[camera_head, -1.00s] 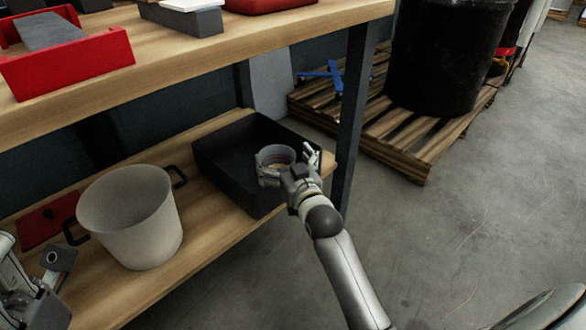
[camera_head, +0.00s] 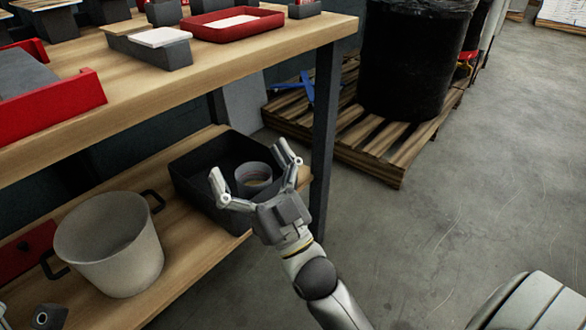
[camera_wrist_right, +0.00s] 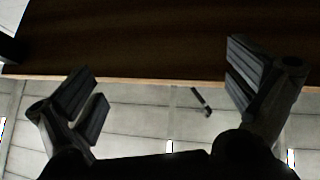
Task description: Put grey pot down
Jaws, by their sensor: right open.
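The grey pot (camera_head: 254,178), a small round open vessel, stands upright in the black bin (camera_head: 186,187) on the lower shelf. My right gripper (camera_head: 248,163) is open with its two fingers spread wide. It is in front of the pot in the head view and seems apart from it; the exact gap is hard to judge. The right wrist view shows the open fingers (camera_wrist_right: 165,85) with nothing between them, and no pot. A dark part of what seems to be my left gripper (camera_head: 48,316) shows at the bottom left, its fingers not visible.
A large pale bucket (camera_head: 118,258) with black handles stands left of the bin. The upper shelf (camera_head: 225,75) overhangs, holding red trays (camera_head: 45,108) and grey blocks. A dark post (camera_head: 325,130) stands right of the bin. The floor at right is clear.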

